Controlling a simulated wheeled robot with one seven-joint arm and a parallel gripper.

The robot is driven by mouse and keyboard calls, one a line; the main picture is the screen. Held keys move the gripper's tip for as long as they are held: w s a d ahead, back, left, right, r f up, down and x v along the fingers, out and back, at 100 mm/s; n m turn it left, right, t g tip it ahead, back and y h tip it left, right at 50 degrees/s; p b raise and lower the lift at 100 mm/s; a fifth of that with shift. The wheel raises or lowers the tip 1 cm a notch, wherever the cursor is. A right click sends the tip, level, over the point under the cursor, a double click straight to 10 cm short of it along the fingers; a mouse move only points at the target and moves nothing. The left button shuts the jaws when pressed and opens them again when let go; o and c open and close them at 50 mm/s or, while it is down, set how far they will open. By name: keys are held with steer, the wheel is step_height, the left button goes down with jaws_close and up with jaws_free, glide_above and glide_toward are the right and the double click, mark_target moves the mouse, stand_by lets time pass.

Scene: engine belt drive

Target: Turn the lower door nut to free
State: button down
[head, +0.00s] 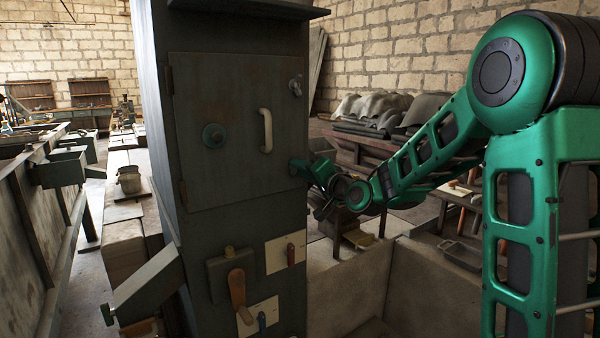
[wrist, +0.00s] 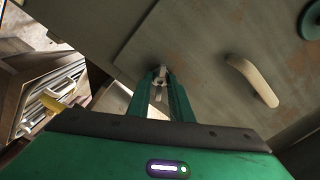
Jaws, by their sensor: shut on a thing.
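The grey cabinet door (head: 235,110) is closed flat in its frame. My gripper (head: 296,166) is at the door's lower right edge. In the wrist view my gripper (wrist: 161,88) has its two green fingers shut on the lower door nut (wrist: 160,72), a small metal piece at the door's edge. In the head view the fingers largely hide this nut. The upper door nut (head: 296,85) shows at the door's upper right edge. The pale door handle (head: 266,130) stands upright on the door and also shows in the wrist view (wrist: 252,80).
A round green knob (head: 214,135) sits left of the handle. Below the door are a wooden-handled lever (head: 238,295) and small switch plates (head: 285,252). A bench with a bucket (head: 129,180) stands at left. A low walled bay (head: 345,295) lies below my arm.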

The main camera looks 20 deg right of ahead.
steer(key=n, duration=1.1)
steer(key=shift+f, duration=0.3)
steer(key=shift+n, duration=0.3)
steer(key=c, duration=1.6)
jaws_free()
steer(key=shift+c, duration=0.2)
steer(key=shift+r, duration=0.1)
steer(key=v, duration=1)
steer(key=shift+s+d, duration=0.15)
steer(key=shift+s, duration=0.2)
